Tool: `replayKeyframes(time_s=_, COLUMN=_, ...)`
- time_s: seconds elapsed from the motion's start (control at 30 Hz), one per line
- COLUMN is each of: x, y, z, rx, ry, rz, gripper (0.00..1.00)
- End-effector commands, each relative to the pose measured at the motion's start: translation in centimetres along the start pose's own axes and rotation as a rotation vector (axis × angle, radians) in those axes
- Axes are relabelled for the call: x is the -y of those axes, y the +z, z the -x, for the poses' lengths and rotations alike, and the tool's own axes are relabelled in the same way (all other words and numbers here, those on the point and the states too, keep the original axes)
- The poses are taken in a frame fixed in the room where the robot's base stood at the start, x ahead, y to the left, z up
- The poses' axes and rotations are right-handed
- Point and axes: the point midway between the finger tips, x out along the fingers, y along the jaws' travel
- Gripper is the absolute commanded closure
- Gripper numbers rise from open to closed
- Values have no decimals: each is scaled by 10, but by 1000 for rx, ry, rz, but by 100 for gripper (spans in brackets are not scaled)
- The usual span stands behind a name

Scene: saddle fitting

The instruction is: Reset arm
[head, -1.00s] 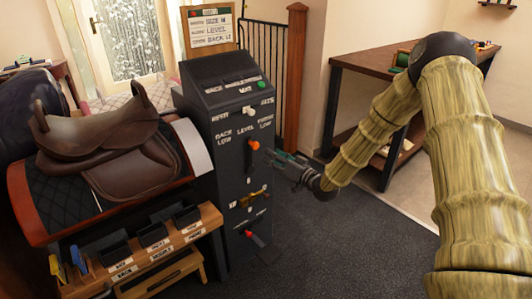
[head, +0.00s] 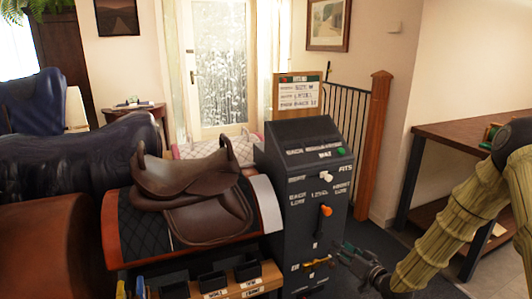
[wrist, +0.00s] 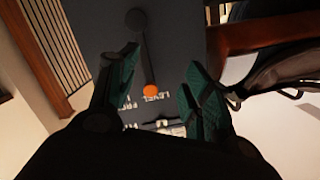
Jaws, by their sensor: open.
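My gripper (head: 358,258) is in front of the dark control cabinet (head: 300,165), low and to the right of its orange knob, with nothing between its fingers. In the wrist view its two green-padded fingers (wrist: 158,85) stand apart, open and empty. The orange knob (wrist: 151,91) shows between them, on the cabinet face behind. In the head view the orange knob (head: 326,210) sits under the LEVEL label, and a white knob (head: 326,174) sits above it. A brown saddle (head: 195,190) rests on a padded stand (head: 125,235) left of the cabinet.
A sign board (head: 298,95) stands behind the cabinet, beside a railing with a wooden post (head: 375,140). A wooden workbench (head: 450,135) is at the right. A rack with black bins (head: 212,283) stands below the saddle. Dark carpet lies around the cabinet.

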Motion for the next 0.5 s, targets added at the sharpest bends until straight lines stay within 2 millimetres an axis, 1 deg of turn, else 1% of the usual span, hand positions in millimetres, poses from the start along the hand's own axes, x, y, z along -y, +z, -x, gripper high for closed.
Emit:
replayKeyframes(time_s=0.03, x=10, y=26, z=9, rx=70, ry=38, rz=-9, gripper=51)
replayKeyframes(time_s=0.07, x=12, y=42, z=15, rx=109, ry=63, rz=-13, gripper=51)
replayKeyframes(time_s=0.1, x=16, y=64, z=23, rx=161, ry=96, rz=-18, gripper=51)
replayKeyframes(time_s=0.17, x=21, y=95, z=38, rx=240, ry=145, rz=-22, gripper=51)
replayKeyframes(time_s=0.2, x=24, y=115, z=50, rx=292, ry=176, rz=-24, gripper=51)
replayKeyframes(time_s=0.27, x=30, y=143, z=69, rx=371, ry=221, rz=-27, gripper=51)
replayKeyframes(time_s=0.3, x=34, y=161, z=83, rx=423, ry=250, rz=-27, gripper=51)
replayKeyframes(time_s=0.37, x=41, y=186, z=106, rx=501, ry=293, rz=-27, gripper=51)
replayKeyframes(time_s=0.4, x=45, y=203, z=123, rx=555, ry=320, rz=-26, gripper=51)
replayKeyframes(time_s=0.47, x=53, y=224, z=148, rx=634, ry=360, rz=-23, gripper=51)
replayKeyframes(time_s=0.5, x=58, y=238, z=167, rx=686, ry=386, rz=-22, gripper=51)
